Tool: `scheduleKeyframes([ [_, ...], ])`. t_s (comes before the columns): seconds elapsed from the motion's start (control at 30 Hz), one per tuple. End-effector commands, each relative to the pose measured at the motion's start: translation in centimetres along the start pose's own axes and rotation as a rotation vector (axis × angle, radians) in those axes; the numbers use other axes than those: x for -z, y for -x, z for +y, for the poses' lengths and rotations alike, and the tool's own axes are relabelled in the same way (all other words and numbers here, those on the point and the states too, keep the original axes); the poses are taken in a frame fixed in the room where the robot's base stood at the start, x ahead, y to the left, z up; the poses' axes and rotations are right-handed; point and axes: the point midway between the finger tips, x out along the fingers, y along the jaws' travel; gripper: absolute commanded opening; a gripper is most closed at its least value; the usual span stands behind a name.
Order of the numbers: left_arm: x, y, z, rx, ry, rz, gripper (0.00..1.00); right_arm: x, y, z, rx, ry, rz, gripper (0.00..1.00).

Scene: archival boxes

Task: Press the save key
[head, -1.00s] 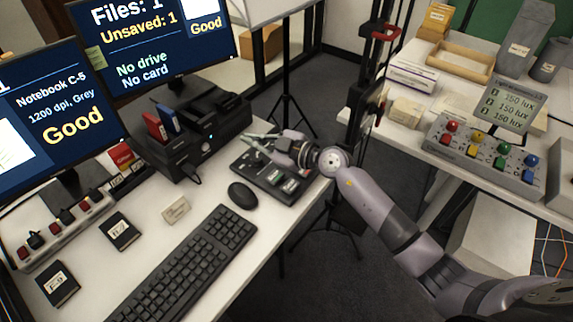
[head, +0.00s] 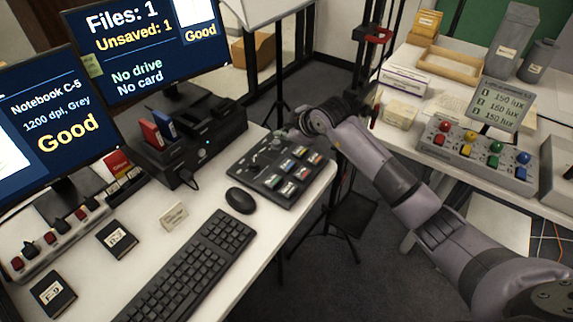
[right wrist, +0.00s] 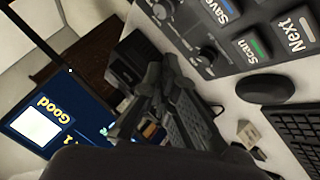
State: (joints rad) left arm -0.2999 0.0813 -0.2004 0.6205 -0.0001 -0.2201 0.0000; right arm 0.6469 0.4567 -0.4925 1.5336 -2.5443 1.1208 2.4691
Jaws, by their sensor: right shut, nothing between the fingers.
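The black control pad (head: 250,172) lies on the white desk to the right of the mouse, with several colour-marked keys. Its key labels are too small to read in the head view. In the right wrist view the save key (right wrist: 215,10), marked blue, shows at the top edge beside the scan key (right wrist: 245,50) and the next key (right wrist: 295,30). My right gripper (head: 278,138) is shut and empty at the pad's far edge, away from the keys. Its dark fingers show in the right wrist view (right wrist: 162,70), pointing away from the save key. My left gripper is out of view.
The monitor (head: 150,50) reads "Unsaved: 1", "No drive" and "No card". A black dock (head: 195,150) stands left of the pad; the mouse (head: 240,200) and keyboard (head: 190,268) lie in front. A stand (head: 280,80) rises behind the desk.

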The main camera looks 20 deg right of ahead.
Motion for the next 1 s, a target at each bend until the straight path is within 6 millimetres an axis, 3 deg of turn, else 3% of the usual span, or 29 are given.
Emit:
scheduleKeyframes([
  [0.27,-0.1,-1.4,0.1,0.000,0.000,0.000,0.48,-0.9,-1.2,-0.9,0.001,0.000,0.000,0.00],
  [0.63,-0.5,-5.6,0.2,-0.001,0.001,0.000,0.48,-3.5,-4.8,-3.5,0.001,0.000,0.001,0.00],
  [1.0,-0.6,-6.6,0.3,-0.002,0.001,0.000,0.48,-4.4,-6.2,-4.5,0.000,0.001,0.002,0.00],
])
